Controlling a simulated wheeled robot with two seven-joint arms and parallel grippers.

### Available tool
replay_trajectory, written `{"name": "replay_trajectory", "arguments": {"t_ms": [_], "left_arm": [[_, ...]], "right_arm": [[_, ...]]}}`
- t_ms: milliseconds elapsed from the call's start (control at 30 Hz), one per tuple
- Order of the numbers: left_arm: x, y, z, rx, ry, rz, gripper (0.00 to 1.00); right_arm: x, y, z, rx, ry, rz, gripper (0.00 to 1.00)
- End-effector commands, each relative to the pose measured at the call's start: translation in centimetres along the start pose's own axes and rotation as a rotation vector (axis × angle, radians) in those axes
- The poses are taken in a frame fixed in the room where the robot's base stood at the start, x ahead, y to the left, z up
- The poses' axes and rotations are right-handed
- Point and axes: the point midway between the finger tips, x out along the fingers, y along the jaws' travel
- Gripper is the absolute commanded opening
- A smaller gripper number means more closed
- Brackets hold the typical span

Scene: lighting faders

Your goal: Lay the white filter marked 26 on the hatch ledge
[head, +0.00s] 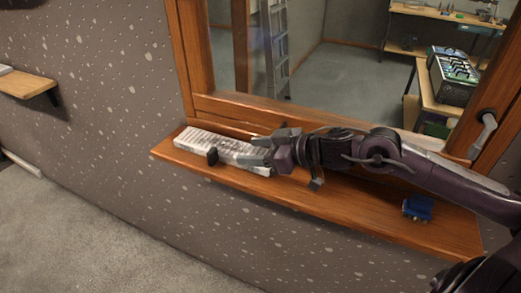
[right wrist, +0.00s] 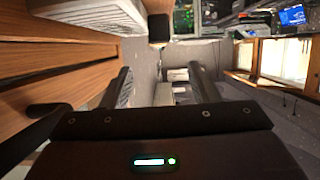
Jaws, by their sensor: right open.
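The white filter (head: 195,142) is a long, pale, ribbed slab at the left end of the wooden hatch ledge (head: 330,195). It appears to lie flat there, lengthwise along the ledge. A small black tab (head: 212,156) shows at its front side. The number 26 cannot be read. My right gripper (head: 258,149) is open at the filter's right end, and the fingers partly hide that end. In the right wrist view the open fingers (right wrist: 165,85) have nothing between them, and the filter (right wrist: 95,14) shows at the upper left. My left gripper is not in view.
A small blue object (head: 418,208) stands on the right part of the ledge. The wooden window frame (head: 300,115) rises behind the ledge, with a handle (head: 484,133) at the right. A wooden shelf (head: 25,84) juts from the wall at far left.

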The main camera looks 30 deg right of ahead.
Motion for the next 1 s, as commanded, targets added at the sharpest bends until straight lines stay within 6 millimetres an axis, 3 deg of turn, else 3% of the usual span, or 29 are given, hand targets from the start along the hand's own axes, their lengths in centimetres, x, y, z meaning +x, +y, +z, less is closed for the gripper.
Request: {"name": "replay_trajectory", "arguments": {"t_ms": [333,1000], "left_arm": [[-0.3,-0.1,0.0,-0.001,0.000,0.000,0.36],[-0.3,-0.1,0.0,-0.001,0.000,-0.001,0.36]], "right_arm": [[-1.3,0.0,0.0,-0.002,-0.003,0.000,0.55],[-1.4,0.0,0.0,-0.004,-0.003,0.001,0.55]]}}
